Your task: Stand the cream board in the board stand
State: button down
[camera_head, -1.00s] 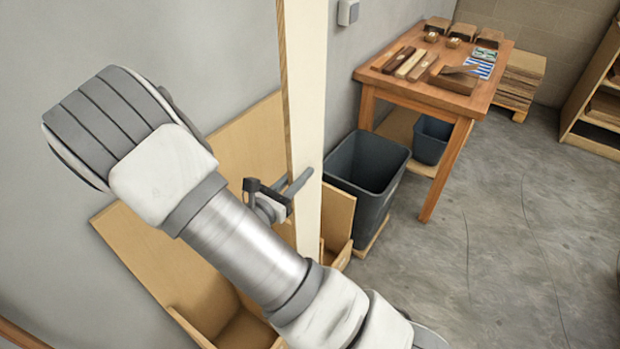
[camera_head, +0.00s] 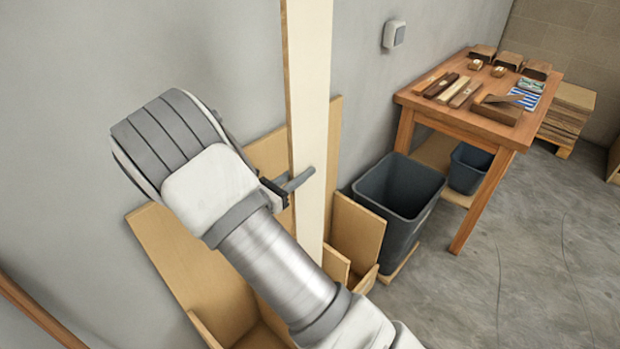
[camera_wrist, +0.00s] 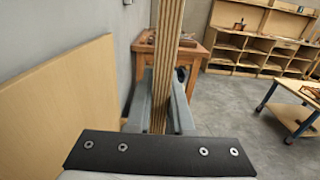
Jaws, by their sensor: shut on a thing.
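The cream board (camera_head: 311,85) stands upright, tall and narrow, its top beyond the picture. My gripper (camera_head: 292,186) is shut on it, with one grey finger across its broad face. In the wrist view the board's layered edge (camera_wrist: 167,60) runs between the two fingers (camera_wrist: 160,100). The board stand (camera_head: 190,268), a pale plywood rack with upright panels and low front compartments, is against the wall behind and below. The board's lower end is hidden behind my arm and the stand's front, so I cannot tell whether it rests in a compartment.
A dark grey bin (camera_head: 398,195) stands just right of the stand. A wooden table (camera_head: 480,125) with blocks and strips is beyond it, with a smaller bin (camera_head: 470,167) beneath. The wall (camera_head: 180,50) is close behind the board. Open floor (camera_head: 545,235) lies to the right.

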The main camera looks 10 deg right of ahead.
jog(key=shift+w+a+r, duration=0.15)
jog(key=shift+w+a, duration=0.4)
jog(key=shift+w, duration=0.35)
jog(key=shift+f+b, duration=0.4)
jog(key=shift+b, duration=0.05)
notch_tip(320, 180, down, 18)
jog(key=b, duration=1.1)
jog(key=shift+b, duration=0.35)
jog(key=shift+f+b, duration=1)
jog(key=shift+f, duration=0.65)
jog(key=shift+w+a+r, duration=0.1)
jog(key=shift+n, duration=0.3)
jog(key=shift+w+a+b, duration=0.25)
jog(key=shift+w+a, duration=0.4)
jog(key=shift+w, duration=0.35)
jog(key=shift+w+a+b, duration=0.25)
jog(key=shift+w+a, duration=0.4)
jog(key=shift+w, duration=0.3)
